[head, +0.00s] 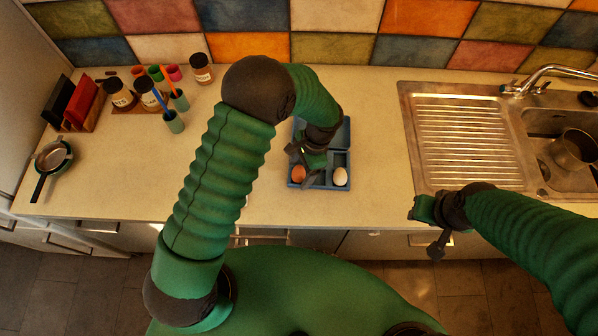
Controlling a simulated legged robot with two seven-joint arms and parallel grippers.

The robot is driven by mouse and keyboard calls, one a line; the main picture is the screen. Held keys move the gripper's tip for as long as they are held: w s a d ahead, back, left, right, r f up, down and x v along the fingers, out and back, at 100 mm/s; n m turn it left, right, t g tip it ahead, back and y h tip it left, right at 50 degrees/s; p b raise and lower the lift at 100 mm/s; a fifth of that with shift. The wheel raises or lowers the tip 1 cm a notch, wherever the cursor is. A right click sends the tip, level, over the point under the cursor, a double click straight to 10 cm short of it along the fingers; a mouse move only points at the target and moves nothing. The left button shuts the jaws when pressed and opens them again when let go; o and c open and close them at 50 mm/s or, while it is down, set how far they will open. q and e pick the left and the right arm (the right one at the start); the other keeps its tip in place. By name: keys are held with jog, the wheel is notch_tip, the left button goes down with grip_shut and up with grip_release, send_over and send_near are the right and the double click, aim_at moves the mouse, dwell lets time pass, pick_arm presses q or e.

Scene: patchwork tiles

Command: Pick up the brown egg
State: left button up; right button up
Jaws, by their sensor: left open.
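The brown egg (299,174) sits in the front left compartment of a blue divided box (320,186) on the counter. A white egg (340,176) sits in the front right compartment. My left gripper (306,164) reaches down over the box, just behind and above the brown egg; it is open. The arm and gripper hide much of the back of the box. I cannot tell whether a finger touches the egg. My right gripper (424,228) hangs in front of the counter's edge, away from the box; its jaws are not clear.
A steel sink with a drainboard (465,145) lies at the right, with a pot (574,150) in the basin. Jars (120,95), cups and red and black upright items (84,102) stand at the back left. A small pan (52,157) lies at the far left. The counter beside the box is clear.

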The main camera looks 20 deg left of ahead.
pick_arm(q)
jog(key=shift+w+f, duration=0.1)
jog(key=shift+w, duration=0.05)
jog(key=shift+a, duration=0.1)
jog(key=shift+c, duration=1.2)
jog(key=shift+w, duration=0.1)
jog(key=shift+c, duration=1.3)
jog(key=c, duration=0.4)
pick_arm(e)
jog(key=shift+w, duration=0.1)
jog(key=shift+f, duration=0.1)
pick_arm(q)
jog(key=shift+r, duration=0.2)
